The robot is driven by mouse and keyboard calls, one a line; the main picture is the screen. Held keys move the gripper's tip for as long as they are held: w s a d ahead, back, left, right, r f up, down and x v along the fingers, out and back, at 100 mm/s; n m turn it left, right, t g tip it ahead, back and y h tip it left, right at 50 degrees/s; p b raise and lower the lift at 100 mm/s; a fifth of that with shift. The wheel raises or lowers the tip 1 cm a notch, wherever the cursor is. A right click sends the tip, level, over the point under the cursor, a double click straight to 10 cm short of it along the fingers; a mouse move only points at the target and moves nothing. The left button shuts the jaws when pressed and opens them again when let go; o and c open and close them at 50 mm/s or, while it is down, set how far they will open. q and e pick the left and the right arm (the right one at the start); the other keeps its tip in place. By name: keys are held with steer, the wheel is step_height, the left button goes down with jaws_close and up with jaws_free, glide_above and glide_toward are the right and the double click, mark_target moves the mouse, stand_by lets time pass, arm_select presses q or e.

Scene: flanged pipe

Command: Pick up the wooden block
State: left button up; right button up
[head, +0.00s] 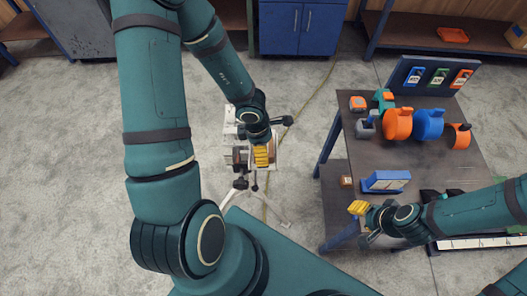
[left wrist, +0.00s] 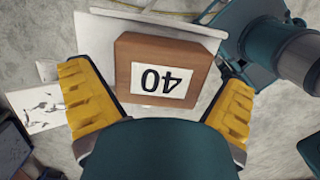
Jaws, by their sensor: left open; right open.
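The wooden block (left wrist: 165,65) is brown, with a white label reading 40 that appears upside down in the left wrist view. It rests on a pale surface. My left gripper (left wrist: 157,105) is open, its yellow fingers spread on either side of the block's near end, with a gap visible on both sides. In the head view my left gripper (head: 261,156) reaches down over a pale stand, and the block is mostly hidden there. My right gripper (head: 358,208) is open and empty near the left edge of the dark table.
A blue cabinet (head: 299,27) stands at the back. Grey floor at the left is clear.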

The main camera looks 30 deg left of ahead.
arm_select(q)
steer(key=shift+f, duration=0.45)
steer(key=c, duration=1)
steer(key=shift+r, duration=0.1)
